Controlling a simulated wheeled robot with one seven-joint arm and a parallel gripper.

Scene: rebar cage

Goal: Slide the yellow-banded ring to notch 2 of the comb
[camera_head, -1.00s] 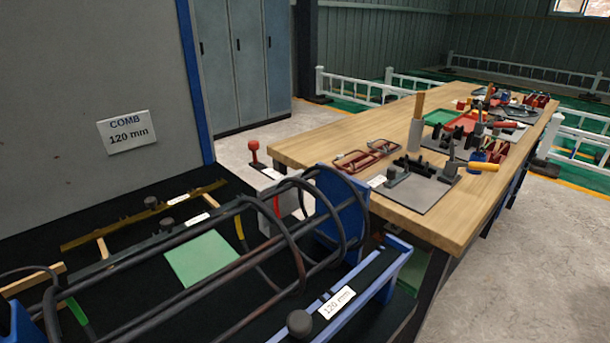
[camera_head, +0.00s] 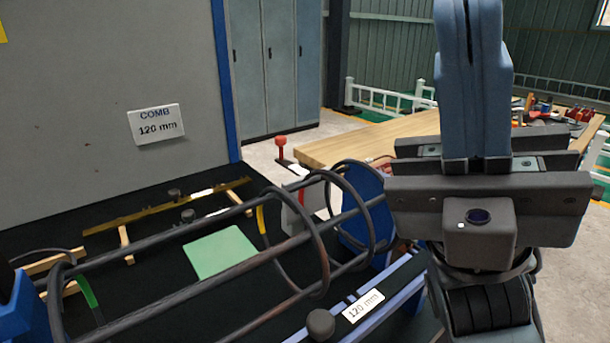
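The ring with the yellow band (camera_head: 261,221) hangs around the long dark bars of the rebar cage (camera_head: 190,297), between its middle and right end. Its yellow band is on the far left side of the loop. A yellow-brown notched rail (camera_head: 150,211), which looks like the comb, lies behind the cage; its notch numbers are not readable. My gripper (camera_head: 470,8) is at the right, pointing up, its blue fingers side by side with only a thin seam between them. The tips reach the top edge. It is empty and apart from the ring.
A green-banded ring (camera_head: 86,290) is at the cage's left, a red-banded ring (camera_head: 300,196) at its right near the blue end plate (camera_head: 358,205). A blue rail labelled 120 mm (camera_head: 363,306) runs in front. A wooden bench (camera_head: 335,148) stands behind; a COMB sign (camera_head: 157,124) hangs on the wall.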

